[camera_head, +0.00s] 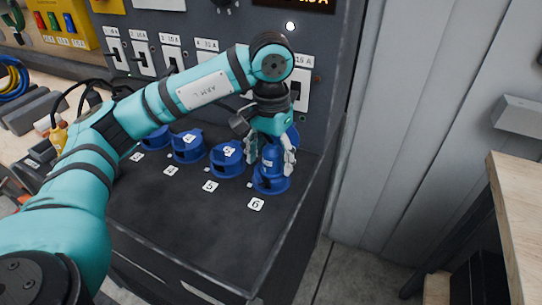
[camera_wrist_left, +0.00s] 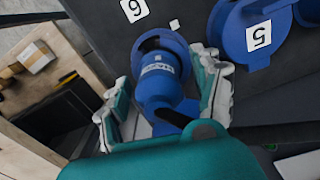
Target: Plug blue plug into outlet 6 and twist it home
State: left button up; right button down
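The blue plug (camera_head: 271,160) stands upright at outlet 6 (camera_head: 270,186), the rightmost blue outlet on the dark bench top, beside the label 6 (camera_head: 256,204). My left gripper (camera_head: 271,152) comes down over it with a finger on each side. In the left wrist view the plug (camera_wrist_left: 160,84) sits in the blue ring of outlet 6 (camera_wrist_left: 150,42), between the fingers of my left gripper (camera_wrist_left: 165,95). Gaps show between fingers and plug body there. How deep the plug sits and its twist angle cannot be told. My right gripper is not in view.
Outlet 5 (camera_head: 228,160) has its blue lid and stands close left of outlet 6, with more lidded outlets further left. A panel with switches (camera_head: 173,55) rises behind. The bench's right edge is near outlet 6. A wooden table (camera_head: 520,200) stands at the right.

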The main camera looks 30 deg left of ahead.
pick_arm(q)
notch_tip(320, 180, up, 12)
dwell(0.6)
